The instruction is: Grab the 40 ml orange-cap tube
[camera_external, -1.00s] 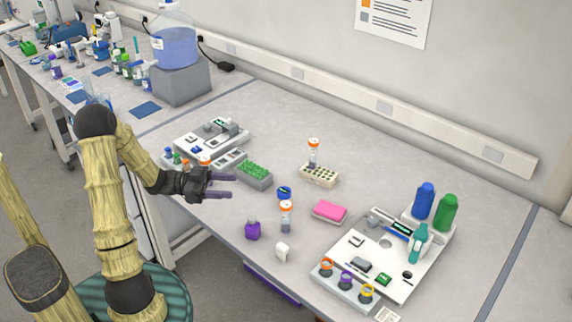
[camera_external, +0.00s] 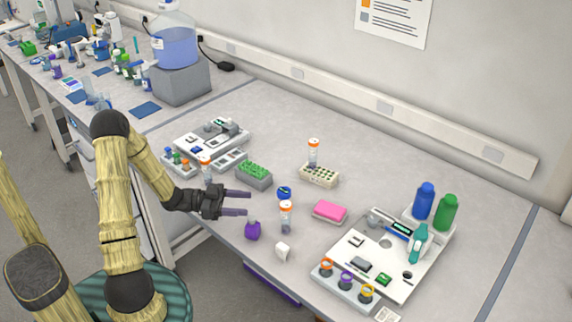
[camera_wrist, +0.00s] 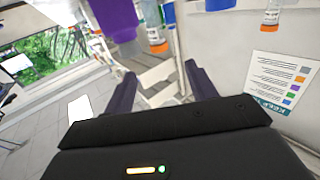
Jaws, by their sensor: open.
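A purple bottle (camera_external: 253,231) stands just below my fingers, and a white block (camera_external: 283,252) is near the bench edge. A blue round item (camera_external: 284,192), green rack (camera_external: 254,174) and pink block (camera_external: 330,211) are nearby. A white instrument tray (camera_external: 345,258) is at right.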

